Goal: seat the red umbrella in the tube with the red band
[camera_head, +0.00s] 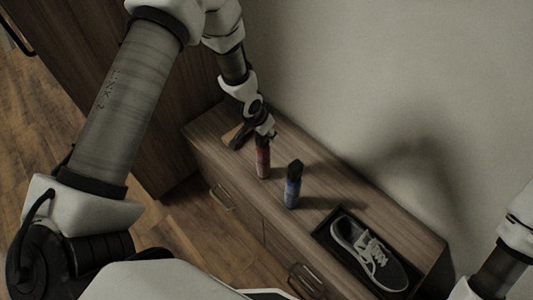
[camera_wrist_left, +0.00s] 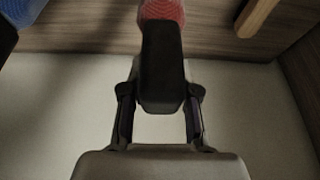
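The red umbrella (camera_head: 262,160) stands upright on the wooden cabinet top, its upper end at my left gripper (camera_head: 265,134). In the left wrist view its black handle (camera_wrist_left: 162,65) lies between the two fingers (camera_wrist_left: 160,112), which flank it closely on both sides. Its red part (camera_wrist_left: 161,10) shows beyond the handle at the top edge. I cannot tell whether its lower end bears on the cabinet. I cannot make out a tube with a red band. My right gripper is out of view; only part of the right arm shows at the right edge.
A blue umbrella (camera_head: 292,188) with a black top stands upright just right of the red one. A dark tray (camera_head: 318,238) with a sneaker (camera_head: 368,252) lies at the cabinet's right end. A light wooden piece (camera_head: 232,133) lies left of my left gripper. The wall is behind.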

